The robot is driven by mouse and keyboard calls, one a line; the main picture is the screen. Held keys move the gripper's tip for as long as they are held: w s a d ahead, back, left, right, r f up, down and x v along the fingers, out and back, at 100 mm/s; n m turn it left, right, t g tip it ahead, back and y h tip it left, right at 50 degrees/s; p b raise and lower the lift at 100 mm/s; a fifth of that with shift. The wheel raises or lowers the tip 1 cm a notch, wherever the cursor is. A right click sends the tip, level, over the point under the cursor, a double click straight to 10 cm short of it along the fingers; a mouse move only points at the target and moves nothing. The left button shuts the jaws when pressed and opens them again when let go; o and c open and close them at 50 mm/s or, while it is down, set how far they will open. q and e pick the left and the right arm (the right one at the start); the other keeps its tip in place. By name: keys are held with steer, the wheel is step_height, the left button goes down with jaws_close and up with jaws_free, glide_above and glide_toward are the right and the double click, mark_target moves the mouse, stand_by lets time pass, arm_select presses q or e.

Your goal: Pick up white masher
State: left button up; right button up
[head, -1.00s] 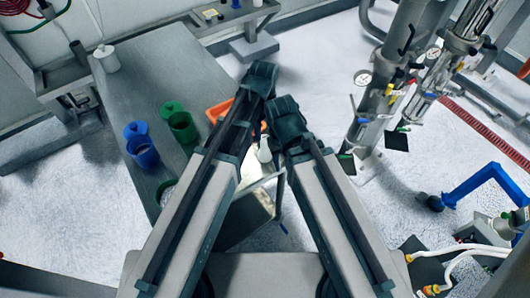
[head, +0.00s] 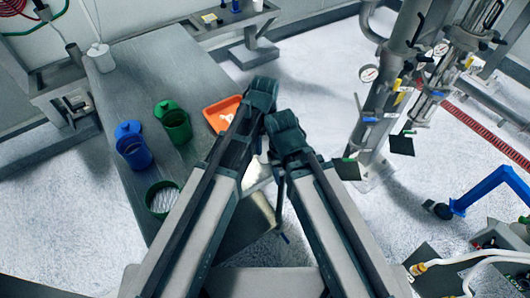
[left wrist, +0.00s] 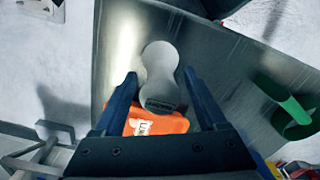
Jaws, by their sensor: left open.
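The white masher (left wrist: 160,70) shows in the left wrist view as a pale, waisted shape with two rounded ends on a grey metal table. My left gripper (left wrist: 160,77) is open, with its two blue fingers on either side of the masher's near end. I cannot tell whether a finger touches it.
An orange tray (head: 221,113) lies close by on the grey table (head: 150,75). A green container (head: 176,124), a blue container (head: 135,152) and another green container with pale contents (head: 161,199) stand to the left. Pipes and gauges (head: 390,85) rise at the right.

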arm_select(q)
step_height(320, 180, down, 3)
steer(key=shift+r+b, duration=0.1)
steer(key=shift+b, duration=0.85)
arm_select(e)
step_height(320, 180, down, 3)
steer(key=shift+r, duration=0.15)
arm_select(q)
jaws_close()
